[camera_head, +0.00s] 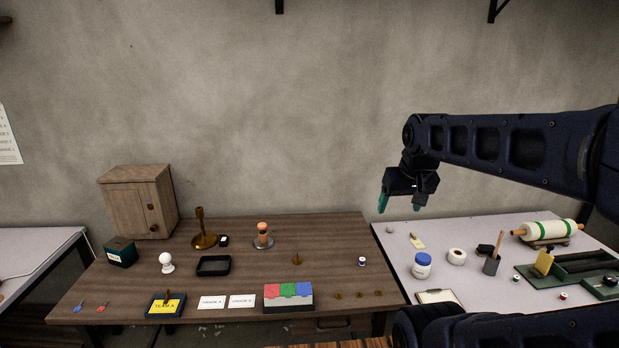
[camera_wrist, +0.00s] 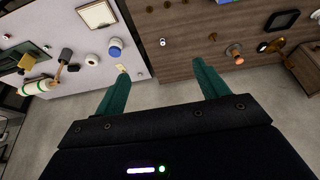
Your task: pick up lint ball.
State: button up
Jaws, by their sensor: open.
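A small grey-white ball, which looks like the lint ball (camera_head: 389,230), lies near the back left corner of the right-hand pale table (camera_head: 391,257). My gripper (camera_head: 402,208) is open and empty, held in the air above and slightly right of the ball in the head view. In the wrist view, my gripper's teal fingers (camera_wrist: 160,69) are spread wide, with the edges of both tables between them. A faint pale spot near the left finger may be the ball, but it is too small to tell.
A yellow-and-cream item (camera_head: 417,241) lies right of the ball. The brown table (camera_head: 330,240) is on the left, beside a narrow gap.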

jog(key=c, duration=0.4)
jog(key=shift+w, duration=0.1)
jog(key=n+g+h, duration=0.4)
jog(key=n+g, duration=0.1)
jog(key=n, duration=1.3)
send_over(390, 228)
jog(key=a, duration=0.4)
notch_tip(390, 228, down, 37)
jog(key=shift+h, duration=0.3)
jog(key=shift+w+x, duration=0.15)
jog(key=shift+x, duration=2.55)
jog(key=shift+w+x, duration=0.2)
jog(key=shift+x, duration=2.5)
